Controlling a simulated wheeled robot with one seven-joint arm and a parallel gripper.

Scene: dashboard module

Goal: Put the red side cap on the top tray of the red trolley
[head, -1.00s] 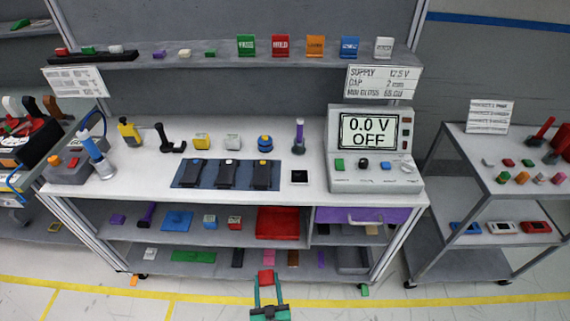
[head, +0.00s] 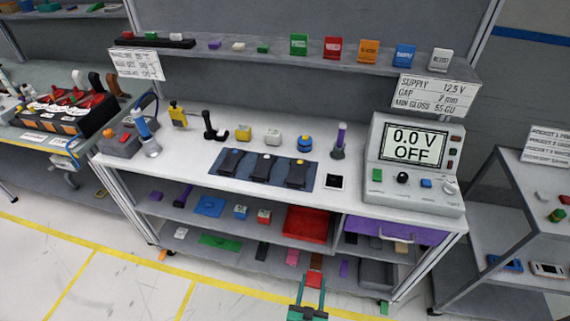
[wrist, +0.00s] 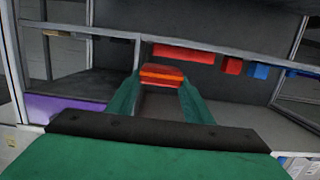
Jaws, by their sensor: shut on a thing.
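My gripper (head: 313,283) is low in front of the bench, at the height of its lower shelf. Its green fingers are shut on the red side cap (head: 314,279). In the wrist view the cap (wrist: 161,75) shows as a red-orange block between the fingertips, with its near face toward me. I see no trolley that is clearly red in these views.
The white bench (head: 200,155) holds tools and a display unit (head: 415,160). A red tray (head: 308,226) lies on the shelf below. A grey rack (head: 500,215) stands at the right, partly cut off. Floor with yellow lines (head: 95,255) is open at the front left.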

